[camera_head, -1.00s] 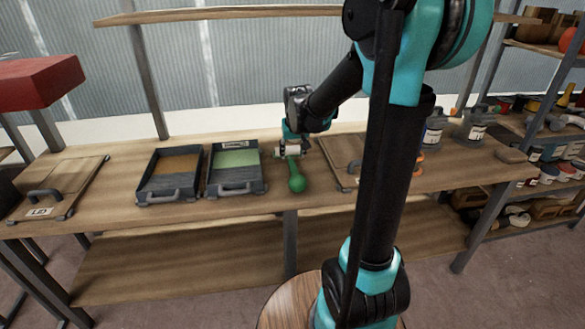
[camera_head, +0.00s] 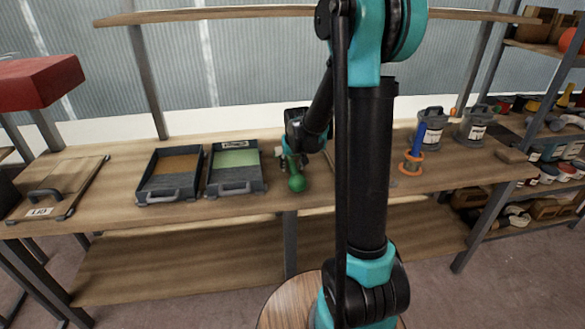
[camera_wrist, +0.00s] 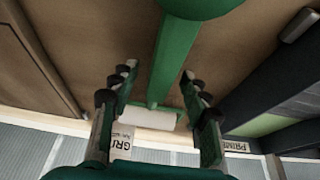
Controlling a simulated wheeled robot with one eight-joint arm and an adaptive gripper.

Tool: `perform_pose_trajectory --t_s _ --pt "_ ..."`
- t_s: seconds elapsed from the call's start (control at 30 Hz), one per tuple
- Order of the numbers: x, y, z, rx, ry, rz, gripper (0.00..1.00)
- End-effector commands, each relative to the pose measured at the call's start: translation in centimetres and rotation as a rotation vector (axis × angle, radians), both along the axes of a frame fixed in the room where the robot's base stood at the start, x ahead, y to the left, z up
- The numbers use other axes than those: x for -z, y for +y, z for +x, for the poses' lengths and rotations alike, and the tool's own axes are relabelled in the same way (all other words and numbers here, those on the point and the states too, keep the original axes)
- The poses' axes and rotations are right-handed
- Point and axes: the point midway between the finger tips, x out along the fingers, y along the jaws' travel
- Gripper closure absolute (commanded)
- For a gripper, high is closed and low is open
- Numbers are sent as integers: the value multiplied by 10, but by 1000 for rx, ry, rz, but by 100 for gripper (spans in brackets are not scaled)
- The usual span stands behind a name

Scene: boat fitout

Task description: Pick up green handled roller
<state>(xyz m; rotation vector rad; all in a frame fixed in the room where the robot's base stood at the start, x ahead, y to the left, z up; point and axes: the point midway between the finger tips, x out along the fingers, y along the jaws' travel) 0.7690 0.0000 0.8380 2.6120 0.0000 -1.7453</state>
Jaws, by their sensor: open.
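The green handled roller (camera_head: 297,183) lies on the workbench, its round green handle end toward the front edge. In the wrist view its green shaft (camera_wrist: 175,60) runs between my fingers, with the white roller sleeve (camera_wrist: 150,118) beyond the fingertips' line. My gripper (camera_head: 293,157) is over the roller, in line with it. In the wrist view my gripper (camera_wrist: 157,74) is open, one finger on each side of the green shaft, with gaps showing. Part of the roller is hidden by my gripper in the head view.
Two dark trays, one with ochre (camera_head: 140,198) and one with green (camera_head: 210,190) inside, stand just left of the roller. A blue handled item (camera_head: 418,138) with orange rings and grey cans (camera_head: 476,123) stand right.

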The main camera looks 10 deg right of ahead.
Motion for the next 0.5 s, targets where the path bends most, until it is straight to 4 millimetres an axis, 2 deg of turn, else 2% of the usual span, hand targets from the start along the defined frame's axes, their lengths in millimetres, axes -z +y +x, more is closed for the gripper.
perform_pose_trajectory --t_s 0.13,0.5 --pt "0 0 0 0 0 0 55" --pt "0 0 0 0 0 0 100"
